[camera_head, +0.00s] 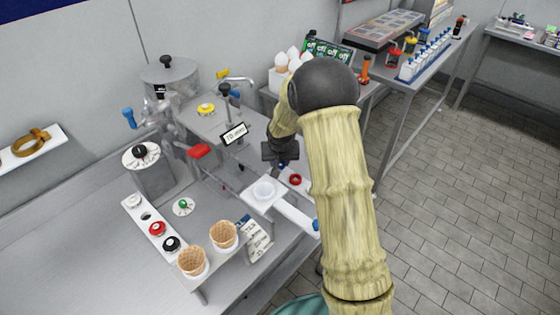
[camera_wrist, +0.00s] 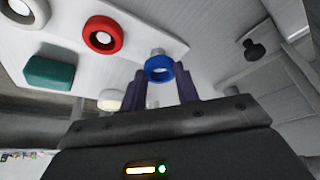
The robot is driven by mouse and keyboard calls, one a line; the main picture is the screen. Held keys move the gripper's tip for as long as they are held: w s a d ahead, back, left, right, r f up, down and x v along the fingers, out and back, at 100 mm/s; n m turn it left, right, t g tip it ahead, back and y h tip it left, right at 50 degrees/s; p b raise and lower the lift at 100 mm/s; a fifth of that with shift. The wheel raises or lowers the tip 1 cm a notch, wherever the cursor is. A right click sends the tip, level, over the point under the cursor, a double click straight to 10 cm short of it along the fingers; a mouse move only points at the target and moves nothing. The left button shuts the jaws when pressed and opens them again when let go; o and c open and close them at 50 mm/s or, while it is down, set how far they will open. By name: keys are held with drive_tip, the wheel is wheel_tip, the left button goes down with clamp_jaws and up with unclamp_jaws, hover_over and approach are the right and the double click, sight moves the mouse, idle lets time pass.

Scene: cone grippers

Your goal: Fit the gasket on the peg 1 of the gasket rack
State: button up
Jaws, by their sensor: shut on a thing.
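My gripper (camera_wrist: 161,78) is shut on a blue ring gasket (camera_wrist: 160,68), which sits between its two dark fingertips in the wrist view. A short pale peg (camera_wrist: 157,52) shows just beyond the ring; I cannot tell whether the ring is around it or only in front of it. In the head view my gripper (camera_head: 281,152) is low over the counter, close to a red ring (camera_head: 295,180). No peg number is readable.
A green block (camera_wrist: 52,72) lies near the red ring in the wrist view. A small display (camera_head: 235,133) is left of my gripper.

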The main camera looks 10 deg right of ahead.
drive_tip(key=shift+f+b, duration=0.5)
drive_tip(key=shift+f, duration=0.1)
idle(0.4)
drive_tip(key=o, duration=1)
drive_tip(key=shift+r, duration=0.15)
drive_tip(key=v, duration=1.7)
drive_tip(key=shift+r+b, duration=0.1)
drive_tip(key=shift+b, duration=0.25)
drive_tip(key=shift+s, duration=0.1)
drive_tip(key=shift+n+g+y, duration=0.3)
drive_tip(key=shift+n+g, duration=0.6)
drive_tip(key=s+p, duration=0.1)
drive_tip(key=s, duration=0.6)
drive_tip(key=s+p, duration=0.2)
drive_tip(key=s, duration=0.5)
drive_tip(key=s+d+f+p, duration=0.1)
drive_tip(key=s+p, duration=0.1)
drive_tip(key=s, duration=0.6)
drive_tip(key=shift+d+f, duration=0.1)
drive_tip(key=shift+f, duration=0.1)
